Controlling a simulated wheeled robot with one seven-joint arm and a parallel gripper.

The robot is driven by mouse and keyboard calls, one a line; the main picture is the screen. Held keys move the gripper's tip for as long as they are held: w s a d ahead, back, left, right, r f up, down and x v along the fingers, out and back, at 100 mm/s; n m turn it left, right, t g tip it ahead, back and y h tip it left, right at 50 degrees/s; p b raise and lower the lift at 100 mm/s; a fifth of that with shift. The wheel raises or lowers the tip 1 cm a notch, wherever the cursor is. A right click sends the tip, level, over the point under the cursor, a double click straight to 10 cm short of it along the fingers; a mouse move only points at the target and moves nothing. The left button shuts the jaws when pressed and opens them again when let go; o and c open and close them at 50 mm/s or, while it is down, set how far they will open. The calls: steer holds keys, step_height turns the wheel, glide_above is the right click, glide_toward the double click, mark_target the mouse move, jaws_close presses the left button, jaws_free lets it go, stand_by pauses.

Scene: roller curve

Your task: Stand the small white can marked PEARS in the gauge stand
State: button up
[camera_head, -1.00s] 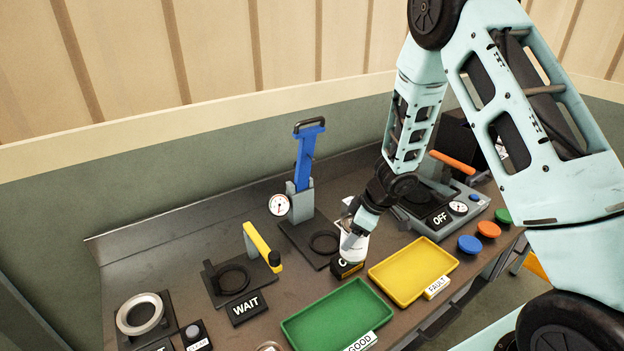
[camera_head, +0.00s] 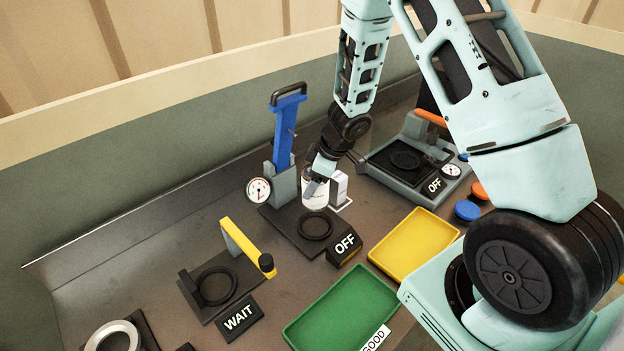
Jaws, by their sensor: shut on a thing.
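My gripper (camera_head: 319,181) is shut on a small white can (camera_head: 316,196), holding it roughly upright. No lettering can be read on the can. The stand with a blue lever (camera_head: 289,130) and a round dial gauge (camera_head: 258,190) is just left of the can. Its dark base plate (camera_head: 283,226) carries a black ring (camera_head: 315,226). The can's lower end shows at the back edge of that ring, whose opening is still visible. I cannot tell how high above the plate the can is.
A white block (camera_head: 339,186) stands close right of the can. An OFF sign (camera_head: 345,246) sits in front of the stand. Yellow (camera_head: 413,244) and green (camera_head: 342,310) trays lie nearer. A yellow-armed fixture (camera_head: 247,247) is left; another gauge fixture (camera_head: 406,163) is right.

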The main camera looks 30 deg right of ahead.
steer(key=shift+f+b, duration=3.1)
steer(key=shift+b, duration=0.45)
steer(key=shift+f+b, duration=1.05)
steer(key=shift+f, duration=0.9)
steer(key=shift+p, duration=0.7)
steer(key=shift+f, duration=0.2)
steer(key=o, duration=1.5)
steer(key=shift+o, duration=0.2)
steer(key=shift+r, duration=0.1)
